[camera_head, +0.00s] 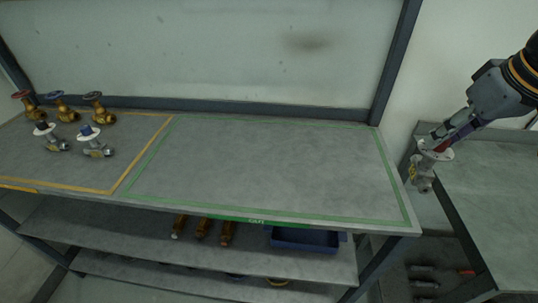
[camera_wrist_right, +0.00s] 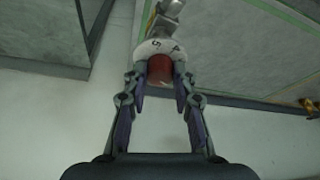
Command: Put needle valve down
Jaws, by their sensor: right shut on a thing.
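The needle valve (camera_head: 425,172) is a silvery metal body with a white round disc and a red knob. My right gripper (camera_head: 440,146) is shut on it and holds it in the air, in the gap between the main bench and the side table. In the right wrist view the gripper's fingers (camera_wrist_right: 160,90) are on both sides of the red knob (camera_wrist_right: 159,68); the white disc (camera_wrist_right: 152,47) and metal body (camera_wrist_right: 168,10) are beyond it. The main bench top (camera_head: 270,165) has a bare area outlined in green tape. My left gripper is not in view.
Several brass valves with handwheels (camera_head: 61,106) and two silvery valves with white discs (camera_head: 94,143) stand in the yellow-taped area at left. The side table (camera_head: 490,190) at right is bare. A blue bin (camera_head: 303,239) and brass parts lie on the lower shelf.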

